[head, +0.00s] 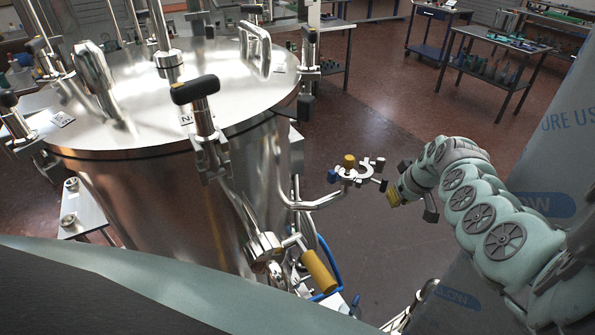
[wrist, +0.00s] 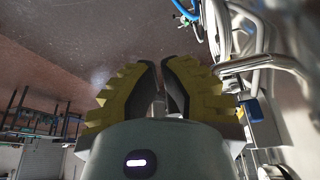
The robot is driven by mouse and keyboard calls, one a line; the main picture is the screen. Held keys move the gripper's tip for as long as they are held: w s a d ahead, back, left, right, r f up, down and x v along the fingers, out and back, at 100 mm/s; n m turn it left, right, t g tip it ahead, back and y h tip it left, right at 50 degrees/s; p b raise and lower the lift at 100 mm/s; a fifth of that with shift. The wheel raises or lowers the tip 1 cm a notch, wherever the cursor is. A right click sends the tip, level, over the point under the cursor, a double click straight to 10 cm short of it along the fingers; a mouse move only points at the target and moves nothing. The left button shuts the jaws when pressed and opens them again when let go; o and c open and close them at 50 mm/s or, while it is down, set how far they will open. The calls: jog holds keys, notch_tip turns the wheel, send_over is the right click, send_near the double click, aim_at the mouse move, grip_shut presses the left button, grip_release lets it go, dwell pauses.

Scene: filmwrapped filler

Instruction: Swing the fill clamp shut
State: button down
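A steel fill pipe (head: 318,202) bends out from the tank's side. At its end sits the fill clamp (head: 366,172), a pale C-shaped ring standing open, with a yellow knob (head: 349,160) on top. A blue part (head: 333,176) shows beside it, and a blue piece (wrist: 252,110) shows in the wrist view near a steel pipe (wrist: 265,63). My gripper (head: 394,192) is just right of the clamp; whether it touches is unclear. In the wrist view my gripper's fingers (wrist: 163,66) stand close together with a narrow gap, empty. The clamp ring is not clear there.
The large steel tank (head: 150,205) fills the left, its lid ringed by black-knobbed clamps (head: 203,110). A yellow-handled valve (head: 318,270) and blue hose (head: 335,262) are below the pipe. A film-wrapped surface (head: 550,130) is at right. Open floor (head: 385,80) lies beyond, with workbenches (head: 495,60) behind.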

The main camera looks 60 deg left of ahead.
jog(key=shift+w+a+b, duration=0.25)
jog(key=shift+a+b, duration=0.05)
jog(key=shift+a, duration=1)
jog(key=shift+w+d, duration=0.1)
jog(key=shift+w, duration=0.05)
